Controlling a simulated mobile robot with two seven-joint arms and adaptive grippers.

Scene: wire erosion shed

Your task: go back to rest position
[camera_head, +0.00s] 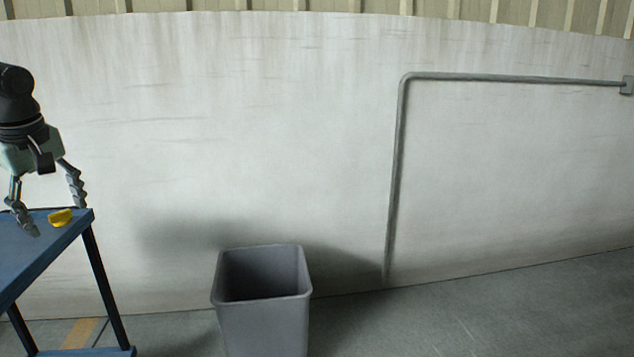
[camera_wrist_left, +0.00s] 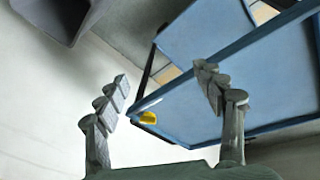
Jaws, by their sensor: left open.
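My left gripper (camera_head: 52,212) comes in from the left in the head view, open, with its fingers pointing down over the corner of a blue table. It also shows in the left wrist view (camera_wrist_left: 165,85), with nothing between its fingers. A small yellow object (camera_head: 60,217) lies on the table near that corner, just below the gripper and apart from it. The yellow object also shows in the left wrist view (camera_wrist_left: 147,118), in the gap between the fingers but farther off. My right gripper is not in view.
The blue table (camera_head: 30,245) with dark legs stands at the left edge. A grey open bin (camera_head: 262,320) stands on the floor right of it; it also shows in the left wrist view (camera_wrist_left: 70,15). A pipe (camera_head: 396,170) runs along the pale wall. The floor at right is clear.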

